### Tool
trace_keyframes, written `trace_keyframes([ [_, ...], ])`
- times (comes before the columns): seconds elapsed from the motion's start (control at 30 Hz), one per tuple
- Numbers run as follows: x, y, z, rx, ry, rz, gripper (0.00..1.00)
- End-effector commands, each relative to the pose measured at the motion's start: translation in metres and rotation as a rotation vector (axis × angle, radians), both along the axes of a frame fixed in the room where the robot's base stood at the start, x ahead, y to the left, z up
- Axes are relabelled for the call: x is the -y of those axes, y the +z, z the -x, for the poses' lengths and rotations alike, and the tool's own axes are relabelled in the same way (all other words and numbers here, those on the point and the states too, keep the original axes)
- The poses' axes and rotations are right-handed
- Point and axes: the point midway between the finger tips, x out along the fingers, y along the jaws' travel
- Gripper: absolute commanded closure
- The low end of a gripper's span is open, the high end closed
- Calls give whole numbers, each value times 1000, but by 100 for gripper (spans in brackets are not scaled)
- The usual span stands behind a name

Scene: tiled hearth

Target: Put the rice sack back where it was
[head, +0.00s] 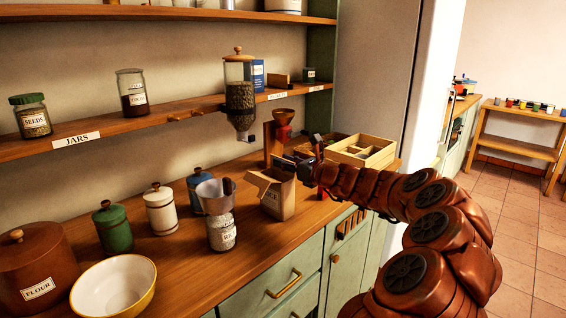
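The rice sack looks to be the open-topped brown paper bag (277,200) at the middle of the wooden counter, near its front edge. It has a pale label that I cannot read. My gripper (292,164) reaches in from the right and is at the bag's upper right rim. Its fingers are small and dark here, so I cannot tell whether they are closed on the bag. I also cannot tell whether the bag's base touches the counter. A glass jar (222,234) with a partly visible rice label stands left of the bag, with a funnel (215,197) in its mouth.
A wooden mill (268,145) stands behind the bag, and a divided wooden crate (362,150) is to the right. Green (113,230), white (160,210) and blue (199,190) canisters, a bowl (113,288) and a flour bin (38,265) fill the left. A dispenser (240,97) hangs above.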

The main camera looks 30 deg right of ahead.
Motion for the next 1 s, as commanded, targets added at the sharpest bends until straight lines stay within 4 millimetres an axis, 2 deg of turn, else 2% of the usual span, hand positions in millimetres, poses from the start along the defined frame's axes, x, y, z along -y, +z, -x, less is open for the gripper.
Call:
trace_keyframes([
  [0.6,22,4,86,2,-3,2,69],
  [0.8,26,3,103,0,-3,1,69],
  [1.0,26,3,108,0,-1,0,69],
])
